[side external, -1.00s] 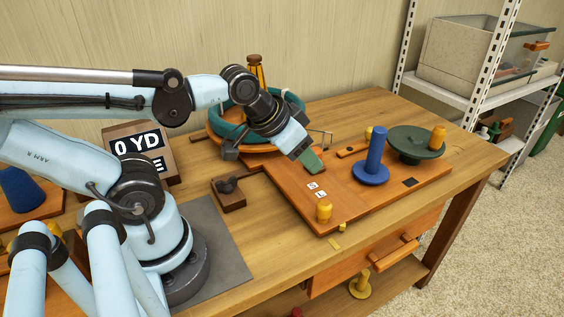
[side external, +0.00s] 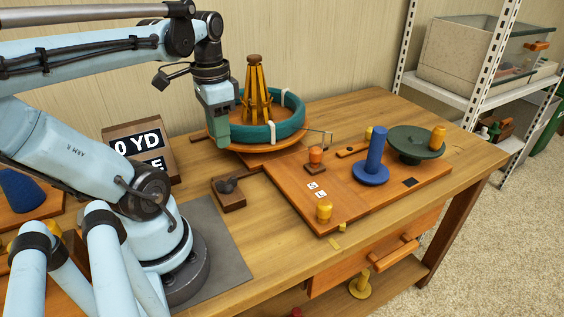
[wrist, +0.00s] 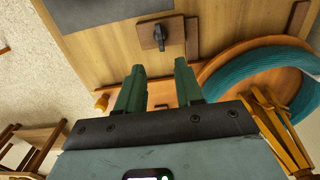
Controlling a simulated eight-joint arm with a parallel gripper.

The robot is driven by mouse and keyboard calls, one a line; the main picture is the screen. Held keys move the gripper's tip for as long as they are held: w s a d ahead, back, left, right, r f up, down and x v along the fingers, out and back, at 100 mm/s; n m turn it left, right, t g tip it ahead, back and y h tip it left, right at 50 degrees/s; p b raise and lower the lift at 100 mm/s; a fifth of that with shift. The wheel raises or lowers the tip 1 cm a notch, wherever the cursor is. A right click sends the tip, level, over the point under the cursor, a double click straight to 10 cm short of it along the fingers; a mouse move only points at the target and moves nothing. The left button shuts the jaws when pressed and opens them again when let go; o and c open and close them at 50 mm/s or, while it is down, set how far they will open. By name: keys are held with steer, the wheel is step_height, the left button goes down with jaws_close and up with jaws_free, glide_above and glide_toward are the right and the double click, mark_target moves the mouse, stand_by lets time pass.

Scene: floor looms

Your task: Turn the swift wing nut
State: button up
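The swift (side external: 257,92) stands upright at the back of the table, a cone of yellow wooden slats with a small knob on top. A teal yarn ring (side external: 290,122) surrounds it. In the wrist view its slats (wrist: 275,125) and yarn (wrist: 245,75) show at right. I cannot make out which part is its wing nut. My gripper (side external: 218,140) points down at the ring's left side, in front of part of it; I cannot tell whether they touch. In the wrist view my gripper (wrist: 160,75) has its two green fingers apart with nothing between them.
A black lever-like piece on a wooden block (side external: 229,193) sits front left of the swift. The orange board (side external: 335,205) holds an orange knob (side external: 315,155), a blue spool (side external: 375,160), yellow pegs and a green disc (side external: 415,142). A yardage sign (side external: 137,145) stands at left.

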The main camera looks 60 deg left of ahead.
mark_target(226, 179)
steer(key=shift+f, duration=5.85)
jaws_close()
